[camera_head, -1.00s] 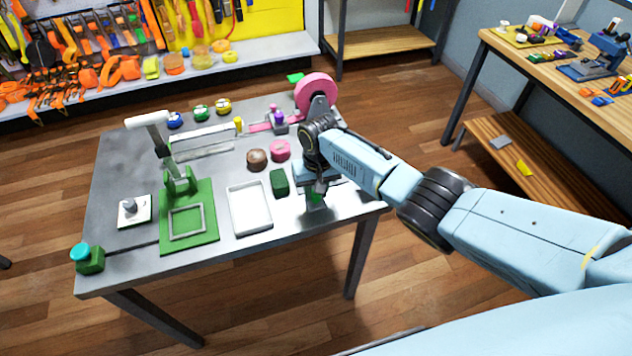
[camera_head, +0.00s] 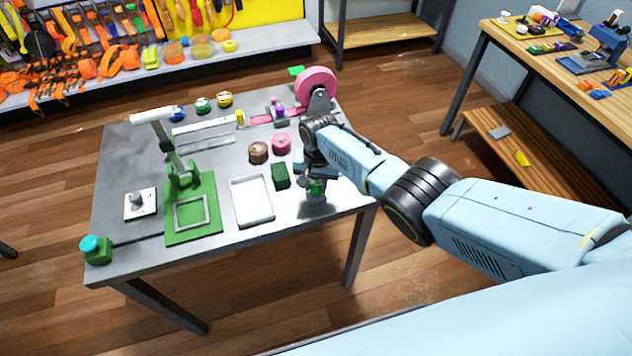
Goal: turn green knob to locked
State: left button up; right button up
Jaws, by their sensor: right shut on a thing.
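The green knob (camera_head: 317,187) is near the table's front right edge, mostly hidden by my right gripper. Only a small patch of its green shows under the wrist. My right gripper (camera_head: 314,190) points down at it and is shut on it. The knob's pointer and any locked mark cannot be made out. My left gripper is not in view.
Left of my gripper are a dark green block (camera_head: 281,175) and a white tray (camera_head: 252,201). A green press (camera_head: 199,228) with a raised handle stands further left. A pink roll (camera_head: 315,91) stands behind my wrist. Brown and pink discs lie nearby.

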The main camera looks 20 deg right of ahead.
aim_at(318, 186)
jog(key=o, duration=1)
jog(key=shift+c, duration=0.2)
jog(key=shift+r, duration=0.15)
jog(key=shift+r, duration=0.3)
notch_tip(318, 186, up, 12)
jog(key=p, duration=0.3)
jog(key=shift+d+r, duration=0.25)
